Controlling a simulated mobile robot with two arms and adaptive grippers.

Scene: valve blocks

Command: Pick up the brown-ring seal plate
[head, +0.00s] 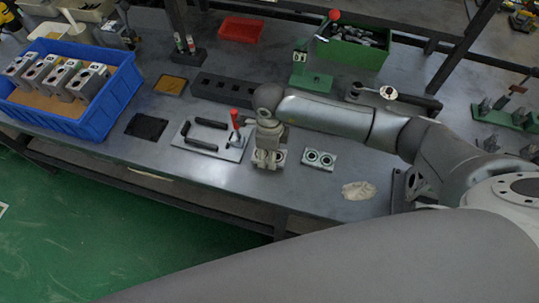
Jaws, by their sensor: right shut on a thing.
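My right gripper (267,152) points down in the middle of the table and is shut on a small pale seal plate (280,157), which I take to be the brown-ring one. The gripper's fingers hide much of this plate. Whether it touches the table or is just above it, I cannot tell. A second seal plate (319,159) with two dark rings lies flat just to the right, apart from the gripper. My left gripper is not in view.
A fixture plate with black handles and a red lever (234,138) stands close on the left. A blue crate (118,95) holds several metal valve blocks. A green bin (352,50) and red tray (241,29) are at the back. A crumpled cloth (359,190) lies front right.

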